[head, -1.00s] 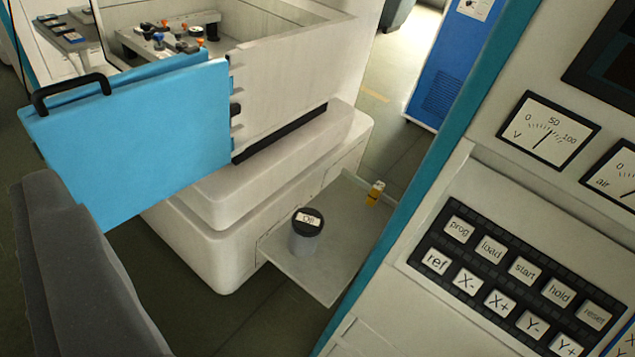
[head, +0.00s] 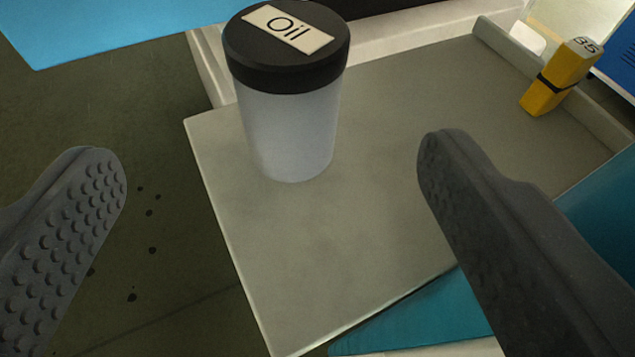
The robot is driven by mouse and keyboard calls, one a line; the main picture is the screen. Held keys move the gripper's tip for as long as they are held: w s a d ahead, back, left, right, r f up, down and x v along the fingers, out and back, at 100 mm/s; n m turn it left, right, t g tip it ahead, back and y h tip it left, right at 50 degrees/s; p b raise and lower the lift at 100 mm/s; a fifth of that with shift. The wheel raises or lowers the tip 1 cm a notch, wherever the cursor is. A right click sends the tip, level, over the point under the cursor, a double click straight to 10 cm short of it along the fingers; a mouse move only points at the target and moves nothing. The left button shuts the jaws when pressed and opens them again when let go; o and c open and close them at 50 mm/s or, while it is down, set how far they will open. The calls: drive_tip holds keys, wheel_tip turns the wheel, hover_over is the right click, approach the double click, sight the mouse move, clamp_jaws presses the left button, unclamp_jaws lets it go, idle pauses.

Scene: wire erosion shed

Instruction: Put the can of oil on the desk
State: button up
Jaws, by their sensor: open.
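The can of oil (head: 290,130) is a grey cylinder with a black lid and a white label reading "Oil". It stands upright near the left edge of a grey shelf (head: 370,240). My gripper (head: 270,170) is open and empty, its two dark fingers wide apart at the left and right of the view. The can shows between the fingers and beyond their tips, touching neither finger. I cannot make out a desk in this view.
A yellow block (head: 558,78) with a black band and a marked top stands at the back right of the shelf, by its raised rim. A blue panel (head: 110,25) crosses the top left. Dark floor (head: 110,240) with spots lies left of the shelf. A teal surface (head: 430,320) lies below the shelf's front edge.

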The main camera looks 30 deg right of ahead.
sight(279, 96)
drive_tip(key=x, duration=0.8)
drive_tip(key=shift+w+f+b, duration=0.1)
drive_tip(key=shift+f+b, duration=0.3)
drive_tip(key=shift+d+x, duration=0.15)
drive_tip(key=shift+x, duration=0.95)
drive_tip(key=shift+d+x, duration=0.15)
drive_tip(key=shift+x, duration=0.9)
drive_tip(key=shift+w+d+f+b, duration=0.1)
drive_tip(key=shift+w+d+b, duration=0.1)
drive_tip(key=shift+w+b, duration=0.15)
drive_tip(key=c, duration=1.3)
